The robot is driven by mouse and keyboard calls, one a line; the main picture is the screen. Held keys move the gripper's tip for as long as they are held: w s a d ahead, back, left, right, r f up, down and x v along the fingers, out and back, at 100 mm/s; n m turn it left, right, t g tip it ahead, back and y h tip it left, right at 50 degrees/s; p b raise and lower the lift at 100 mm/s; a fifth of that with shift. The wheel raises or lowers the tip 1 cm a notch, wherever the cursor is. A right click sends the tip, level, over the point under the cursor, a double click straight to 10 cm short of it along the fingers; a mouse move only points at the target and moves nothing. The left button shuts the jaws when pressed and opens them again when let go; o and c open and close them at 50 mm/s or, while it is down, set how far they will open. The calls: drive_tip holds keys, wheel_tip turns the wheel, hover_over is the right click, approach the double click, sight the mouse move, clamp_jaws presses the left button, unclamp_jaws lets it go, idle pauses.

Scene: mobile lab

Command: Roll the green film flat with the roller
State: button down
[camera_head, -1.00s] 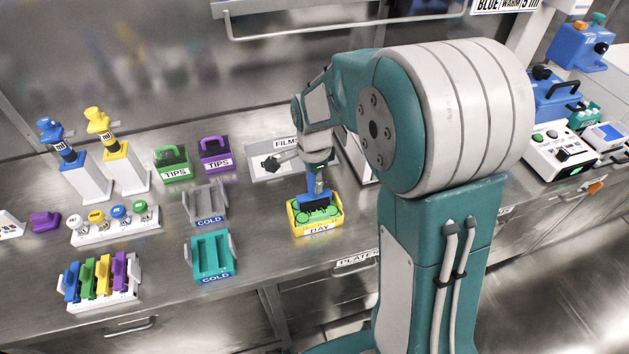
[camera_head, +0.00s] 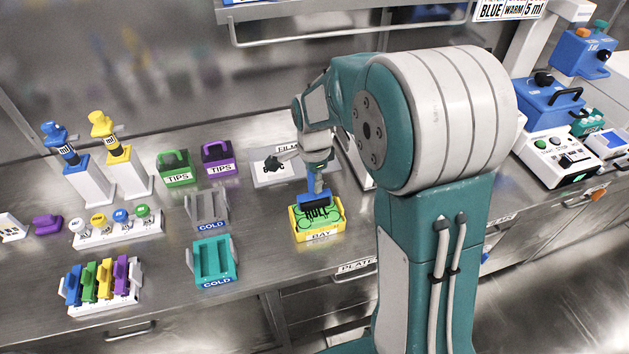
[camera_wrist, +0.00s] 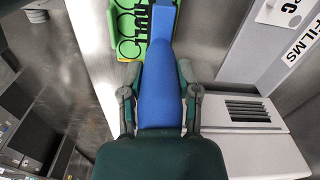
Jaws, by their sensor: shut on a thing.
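The blue roller (camera_head: 314,200) has its handle (camera_wrist: 160,90) between the fingers of my gripper (camera_wrist: 160,100), which is shut on it. In the head view my gripper (camera_head: 317,172) is above the yellow bay (camera_head: 318,236) labelled BAY. The roller head is at the far side of the bay's top, over or on the green film (camera_head: 331,214); contact cannot be told. The film bears black markings and dark rings, which also show on the green surface in the wrist view (camera_wrist: 127,22). The roller hides part of the film.
A white FILMS tray (camera_head: 268,178) lies behind the bay. Grey (camera_head: 207,207) and teal (camera_head: 213,260) COLD holders stand to the left, with TIPS boxes (camera_head: 175,168) behind. Bare steel bench lies between the holders and the bay.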

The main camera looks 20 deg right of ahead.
drive_tip(key=shift+w, duration=0.4)
drive_tip(key=shift+s, duration=0.15)
drive_tip(key=shift+s, duration=0.55)
drive_tip(key=shift+s, duration=0.1)
drive_tip(key=shift+s, duration=0.6)
drive_tip(key=shift+s+f, duration=0.1)
drive_tip(key=shift+s, duration=0.65)
